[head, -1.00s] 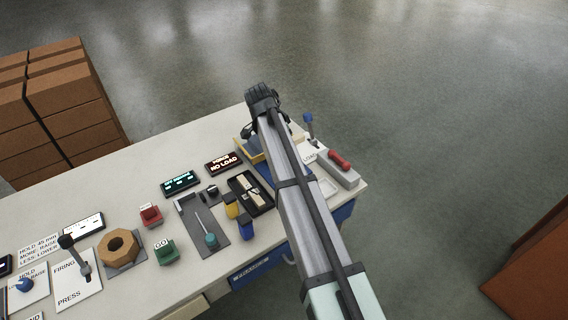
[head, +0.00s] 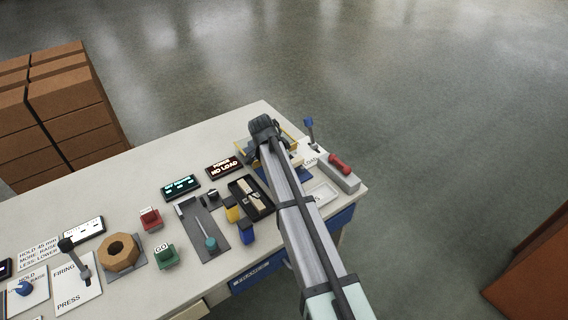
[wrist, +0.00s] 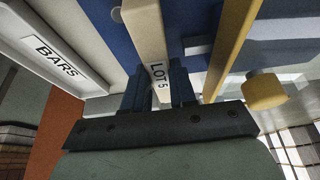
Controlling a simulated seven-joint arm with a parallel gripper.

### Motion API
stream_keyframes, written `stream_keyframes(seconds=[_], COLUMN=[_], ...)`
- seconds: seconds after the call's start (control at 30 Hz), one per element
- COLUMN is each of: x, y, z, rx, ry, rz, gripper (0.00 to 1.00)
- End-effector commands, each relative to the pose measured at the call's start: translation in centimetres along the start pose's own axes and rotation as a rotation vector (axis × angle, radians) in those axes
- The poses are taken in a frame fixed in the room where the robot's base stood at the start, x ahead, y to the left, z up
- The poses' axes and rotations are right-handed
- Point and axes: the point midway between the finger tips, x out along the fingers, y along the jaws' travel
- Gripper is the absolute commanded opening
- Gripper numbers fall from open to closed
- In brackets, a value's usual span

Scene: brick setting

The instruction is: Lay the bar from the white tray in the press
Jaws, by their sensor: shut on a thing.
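The cream bar marked "LOT 5" (wrist: 147,35) is between the dark fingers of my gripper (wrist: 160,88) in the wrist view. My gripper is shut on it. Beyond the bar lie the blue bed and yellow post of the press (wrist: 231,45); I cannot tell whether the bar touches the bed. In the head view the press (head: 291,133) stands near the far table edge, partly behind my arm, which hides the fingers and the bar. The white tray (head: 327,190) is to the right of my arm; its "BARS" label (wrist: 60,60) shows in the wrist view.
A blue-knobbed lever (head: 309,131) and a red-handled grey block (head: 340,168) stand right of the press. A black tray with pale pieces (head: 236,190) and display boxes (head: 224,166) lie left of it. Further left are buttons and a brown nut-shaped block (head: 122,252).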

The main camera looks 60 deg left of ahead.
Motion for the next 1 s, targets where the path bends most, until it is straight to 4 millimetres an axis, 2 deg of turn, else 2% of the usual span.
stream_keyframes(seconds=[0.57, 0.6, 0.83, 1.0], x=[1.1, 1.1, 1.1, 1.1], y=[0.0, 0.0, 0.0, 0.0], z=[0.5, 0.5, 0.5, 0.5], rx=[0.000, 0.000, 0.000, 0.000], ry=[0.000, 0.000, 0.000, 0.000], rz=[0.000, 0.000, 0.000, 0.000], gripper=[0.00, 0.28, 0.50, 0.51])
